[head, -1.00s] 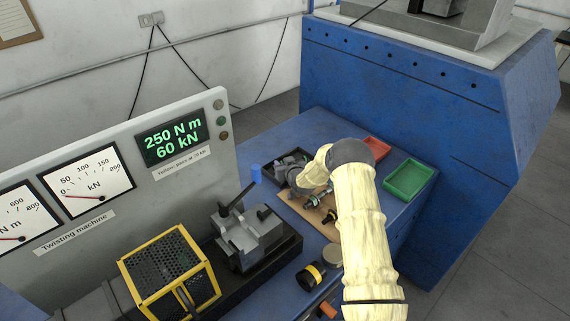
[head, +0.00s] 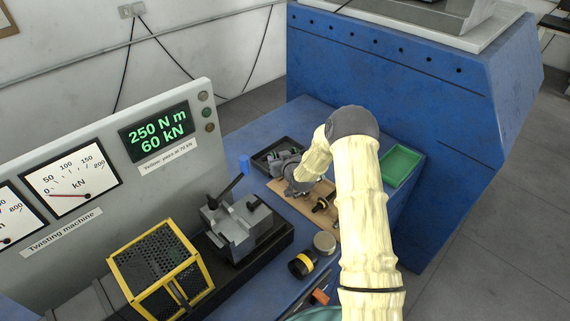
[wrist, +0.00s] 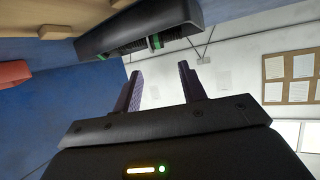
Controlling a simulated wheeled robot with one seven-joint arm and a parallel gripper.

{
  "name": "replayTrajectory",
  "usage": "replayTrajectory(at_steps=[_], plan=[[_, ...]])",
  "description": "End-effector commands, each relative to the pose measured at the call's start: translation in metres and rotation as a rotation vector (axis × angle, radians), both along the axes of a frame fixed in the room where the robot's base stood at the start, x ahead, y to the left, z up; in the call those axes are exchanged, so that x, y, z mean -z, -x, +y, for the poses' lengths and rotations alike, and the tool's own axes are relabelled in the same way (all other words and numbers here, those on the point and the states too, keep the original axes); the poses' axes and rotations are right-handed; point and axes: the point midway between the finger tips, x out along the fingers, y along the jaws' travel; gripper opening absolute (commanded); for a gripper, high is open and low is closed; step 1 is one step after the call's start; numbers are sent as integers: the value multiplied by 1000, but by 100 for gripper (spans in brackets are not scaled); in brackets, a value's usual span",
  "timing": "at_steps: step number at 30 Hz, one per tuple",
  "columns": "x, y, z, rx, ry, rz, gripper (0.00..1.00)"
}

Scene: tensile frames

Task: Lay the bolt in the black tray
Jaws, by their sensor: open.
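The black tray (head: 262,162) stands on the blue bench at the back edge of a wooden board. In the wrist view its dark wall (wrist: 110,32) shows at the top. A dark ribbed piece with green bands (wrist: 154,42), which looks like a bolt, shows at the tray, apart from my fingers. I cannot tell how it rests there. My gripper (wrist: 160,68) is open, with nothing between its fingers. In the head view my gripper (head: 284,165) is beside the tray, partly hidden by my wrist.
A dark piece with a yellow band (head: 323,204) lies on the wooden board (head: 293,203). A green tray (head: 402,165) stands to the right. A red tray (wrist: 14,73) shows in the wrist view. The grey vise (head: 238,230) and yellow mesh guard (head: 158,265) stand at left.

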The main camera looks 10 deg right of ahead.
Motion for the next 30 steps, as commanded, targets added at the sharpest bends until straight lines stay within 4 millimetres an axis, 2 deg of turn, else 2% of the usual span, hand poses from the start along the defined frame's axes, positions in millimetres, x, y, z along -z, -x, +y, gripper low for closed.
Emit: replayTrajectory(at_steps=[6, 12, 30], plan=[[-12, 28, -6, 1, 0, -1, 41], [-19, 44, -10, 1, 0, -1, 41], [-21, 45, -9, 0, 0, -2, 41]])
